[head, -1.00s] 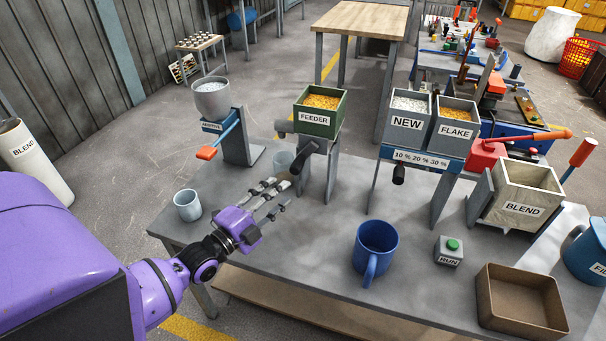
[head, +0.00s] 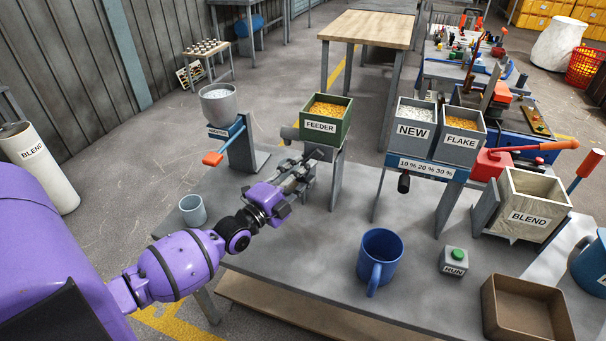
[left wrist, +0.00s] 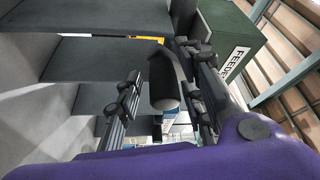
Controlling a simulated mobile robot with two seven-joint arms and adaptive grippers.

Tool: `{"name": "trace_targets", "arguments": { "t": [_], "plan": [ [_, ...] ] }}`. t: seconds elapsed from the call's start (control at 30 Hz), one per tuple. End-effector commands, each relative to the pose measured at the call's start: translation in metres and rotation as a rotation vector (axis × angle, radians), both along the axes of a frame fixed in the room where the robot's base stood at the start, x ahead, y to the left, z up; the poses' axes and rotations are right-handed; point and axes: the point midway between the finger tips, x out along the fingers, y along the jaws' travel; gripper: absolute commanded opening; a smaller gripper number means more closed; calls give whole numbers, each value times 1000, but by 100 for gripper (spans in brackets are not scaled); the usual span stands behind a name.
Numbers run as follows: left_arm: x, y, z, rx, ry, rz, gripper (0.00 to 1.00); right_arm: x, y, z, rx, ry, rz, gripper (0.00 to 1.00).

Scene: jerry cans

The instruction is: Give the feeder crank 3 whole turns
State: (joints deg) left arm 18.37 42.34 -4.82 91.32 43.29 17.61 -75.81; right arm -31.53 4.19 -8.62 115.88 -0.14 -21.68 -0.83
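The feeder (head: 320,126) is a green box of yellow flakes on a grey stand near the middle of the bench. Its crank grip (left wrist: 164,84) is a black cylinder on a dark arm; in the head view my fingers largely cover it. My left gripper (head: 302,172) reaches up to the front of the feeder. In the left wrist view its two fingers (left wrist: 160,98) are spread on either side of the grip. A gap shows between the left-hand finger and the grip; the right-hand finger is close to it. My right gripper is not in view.
An additive hopper with an orange-handled lever (head: 213,158) stands left of the feeder. A pale cup (head: 193,209) is near the bench's left edge. The blue mug (head: 379,257), run button box (head: 454,261) and brown tray (head: 520,308) are to the right.

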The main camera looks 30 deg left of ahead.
Motion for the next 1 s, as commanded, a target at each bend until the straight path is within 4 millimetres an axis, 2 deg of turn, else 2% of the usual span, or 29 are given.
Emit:
{"name": "trace_targets", "arguments": {
  "t": [0.03,0.27,0.67,1.0],
  "plan": [
    [0,0,0,0,0,0,31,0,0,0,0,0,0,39],
    [0,0,0,0,0,0,0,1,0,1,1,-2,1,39],
    [0,-2,-3,-55,-11,1,0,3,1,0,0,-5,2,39],
    [2,-14,-9,-296,-67,1,0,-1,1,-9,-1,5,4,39]
  ]
}}
